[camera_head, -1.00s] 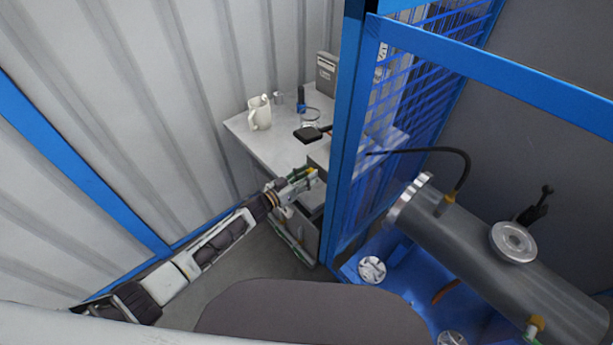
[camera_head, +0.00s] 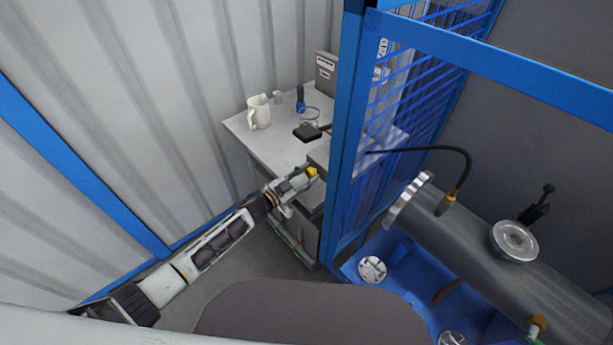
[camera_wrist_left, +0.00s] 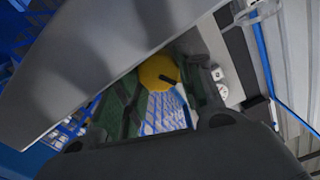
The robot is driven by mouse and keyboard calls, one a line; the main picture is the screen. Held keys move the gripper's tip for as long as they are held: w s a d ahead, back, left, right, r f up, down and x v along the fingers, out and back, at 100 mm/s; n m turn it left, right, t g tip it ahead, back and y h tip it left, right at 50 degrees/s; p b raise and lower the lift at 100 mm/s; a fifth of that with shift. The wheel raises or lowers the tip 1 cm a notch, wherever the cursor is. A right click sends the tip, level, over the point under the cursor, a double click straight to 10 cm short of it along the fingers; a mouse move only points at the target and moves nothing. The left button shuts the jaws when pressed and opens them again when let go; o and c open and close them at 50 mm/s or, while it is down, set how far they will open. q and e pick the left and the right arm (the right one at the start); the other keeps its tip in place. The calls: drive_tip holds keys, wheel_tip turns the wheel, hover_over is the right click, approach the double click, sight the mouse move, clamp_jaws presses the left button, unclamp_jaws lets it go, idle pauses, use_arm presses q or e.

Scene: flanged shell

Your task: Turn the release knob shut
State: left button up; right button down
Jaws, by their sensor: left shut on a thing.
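My left gripper (camera_head: 306,178) is at the right front side of the grey-white bench, left of the blue cage post. It is shut on a yellow knob (camera_head: 313,171). In the left wrist view the yellow knob (camera_wrist_left: 158,72) is round with a dark bar on its face, and it sits between the green-padded fingers (camera_wrist_left: 150,105). What the knob is mounted on is mostly hidden. My right gripper is not in view.
A blue post (camera_head: 350,140) and mesh panel (camera_head: 425,90) stand right of my left gripper. The bench (camera_head: 270,145) holds a white mug (camera_head: 259,112) and a black box (camera_head: 307,132). A grey flanged cylinder (camera_head: 470,240) lies on a blue stand (camera_head: 405,270) at right.

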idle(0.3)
use_arm(q)
drive_tip(key=o, duration=1)
drive_tip(key=shift+s+a, duration=0.1)
drive_tip(key=v, duration=1.1)
drive_tip(key=shift+s+a, duration=0.25)
drive_tip(key=shift+a, duration=0.05)
